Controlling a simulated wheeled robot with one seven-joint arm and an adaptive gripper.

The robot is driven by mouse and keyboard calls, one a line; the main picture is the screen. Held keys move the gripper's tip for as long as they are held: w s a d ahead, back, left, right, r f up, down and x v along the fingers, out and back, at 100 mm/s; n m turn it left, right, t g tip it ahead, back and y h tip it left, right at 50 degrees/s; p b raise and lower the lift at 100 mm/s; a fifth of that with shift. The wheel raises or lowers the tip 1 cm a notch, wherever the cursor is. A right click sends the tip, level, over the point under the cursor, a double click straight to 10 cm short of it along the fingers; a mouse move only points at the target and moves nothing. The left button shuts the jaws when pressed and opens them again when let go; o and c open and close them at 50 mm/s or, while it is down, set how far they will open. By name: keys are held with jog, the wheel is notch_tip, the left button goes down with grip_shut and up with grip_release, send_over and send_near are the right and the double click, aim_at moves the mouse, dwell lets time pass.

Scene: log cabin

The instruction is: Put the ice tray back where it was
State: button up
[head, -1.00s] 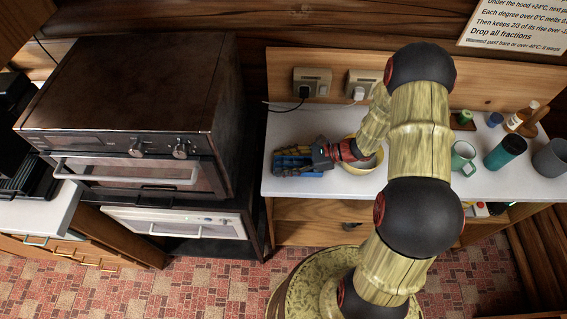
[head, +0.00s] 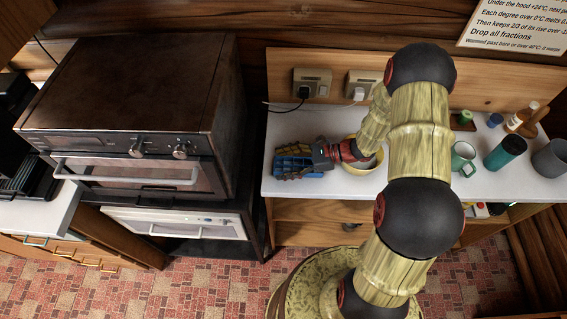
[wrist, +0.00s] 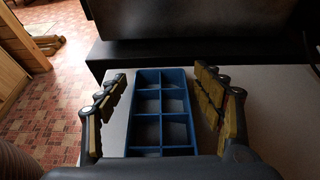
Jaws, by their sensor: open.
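The blue ice tray (head: 287,161) lies on the left end of the white counter. In the wrist view the ice tray (wrist: 161,118) shows its several square compartments, lying flat between my fingers. My gripper (head: 293,164) is around the tray at counter height. In the wrist view my gripper (wrist: 163,95) is open, one finger on each side of the tray. A gap shows between each finger and the tray's long sides. The tray's near end is hidden behind the gripper body.
A yellow bowl (head: 364,164) stands right beside my gripper. A green mug (head: 463,157), a teal cup (head: 506,152) and a grey cup (head: 551,157) stand further right. A dark oven (head: 130,110) stands left of the counter (head: 400,190), across a narrow gap.

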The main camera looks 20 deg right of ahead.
jog(key=p+v, duration=0.1)
jog(key=v, duration=1)
jog(key=shift+d+r, duration=0.25)
jog(key=shift+d, duration=0.1)
jog(key=shift+r, duration=0.3)
jog(key=s+a+r+n+h, duration=0.2)
jog(key=s+r+n+h, duration=0.2)
jog(key=r+n, duration=0.3)
jog(key=s+a+r+n+t+h, duration=0.1)
jog(key=s+a+r+n+h, duration=0.1)
jog(key=s+r+n+h, duration=0.2)
jog(key=s+a+r+n+h, duration=0.2)
jog(key=s+r+n+h, duration=0.2)
jog(key=s+r+n, duration=0.5)
notch_tip(320, 180, up, 8)
jog(key=shift+a+r+n+h, duration=0.15)
jog(key=shift+n+h, duration=0.25)
jog(key=shift+n, duration=0.4)
jog(key=shift+s, duration=0.1)
notch_tip(320, 180, down, 7)
jog(key=b, duration=0.6)
jog(key=shift+r+b, duration=0.2)
jog(key=shift+b, duration=0.1)
